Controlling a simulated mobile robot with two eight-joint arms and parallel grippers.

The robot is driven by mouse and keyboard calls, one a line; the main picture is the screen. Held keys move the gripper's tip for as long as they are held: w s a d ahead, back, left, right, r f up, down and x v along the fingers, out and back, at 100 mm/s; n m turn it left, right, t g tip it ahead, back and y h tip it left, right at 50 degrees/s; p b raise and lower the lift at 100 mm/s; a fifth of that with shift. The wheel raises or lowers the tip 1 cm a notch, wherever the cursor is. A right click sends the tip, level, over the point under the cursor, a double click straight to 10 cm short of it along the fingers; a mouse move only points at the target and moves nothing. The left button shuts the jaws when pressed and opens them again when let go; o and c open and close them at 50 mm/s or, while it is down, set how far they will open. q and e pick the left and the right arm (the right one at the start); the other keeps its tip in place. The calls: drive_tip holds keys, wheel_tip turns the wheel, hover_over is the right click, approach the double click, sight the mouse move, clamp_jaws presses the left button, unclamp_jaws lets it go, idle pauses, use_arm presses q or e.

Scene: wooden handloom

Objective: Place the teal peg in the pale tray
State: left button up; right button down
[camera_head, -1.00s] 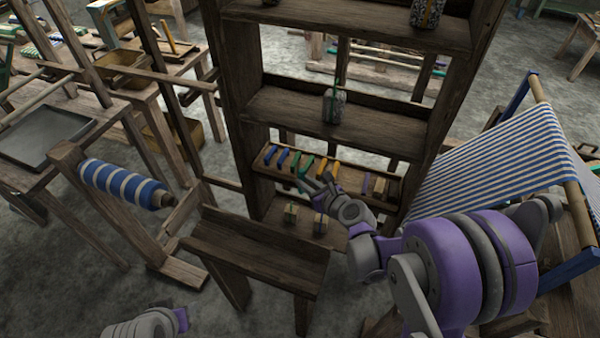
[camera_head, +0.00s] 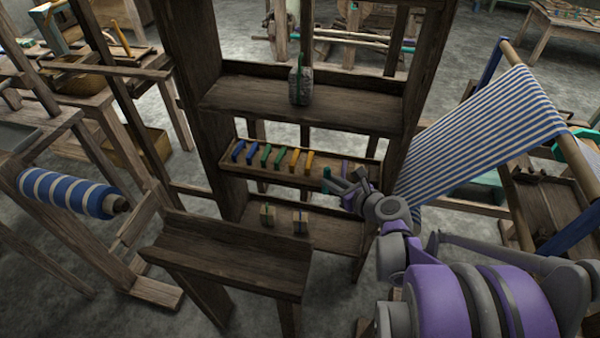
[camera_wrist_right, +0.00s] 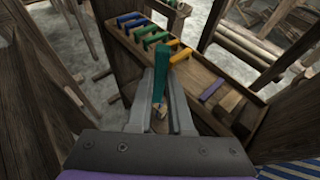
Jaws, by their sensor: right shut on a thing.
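The teal peg (camera_head: 327,176) is held upright between the fingers of my right gripper (camera_head: 342,183), in front of the shelf's peg rack. In the right wrist view the teal peg (camera_wrist_right: 161,78) stands between the two fingers of the right gripper (camera_wrist_right: 160,98), which is shut on it. I cannot tell for certain which thing is the pale tray. A flat grey tray (camera_head: 14,136) shows partly at the left edge, on a table. My left gripper is out of view.
The long wooden rack (camera_head: 262,171) on the shelf holds blue, green and orange pegs, and a purple block (camera_wrist_right: 212,89). Shelf uprights stand close around the right arm. A bench (camera_head: 225,255) stands in front, a blue-striped roll (camera_head: 65,192) left, striped cloth (camera_head: 490,130) right.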

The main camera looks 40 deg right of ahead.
drive_tip(key=b, duration=0.4)
hover_over(302, 175)
wheel_tip(302, 175, down, 3)
wheel_tip(302, 175, down, 4)
drive_tip(key=b, duration=0.2)
drive_tip(key=shift+s+f+b, duration=0.1)
drive_tip(key=shift+f+b, duration=0.1)
drive_tip(key=shift+b, duration=0.2)
drive_tip(key=shift+r, duration=0.1)
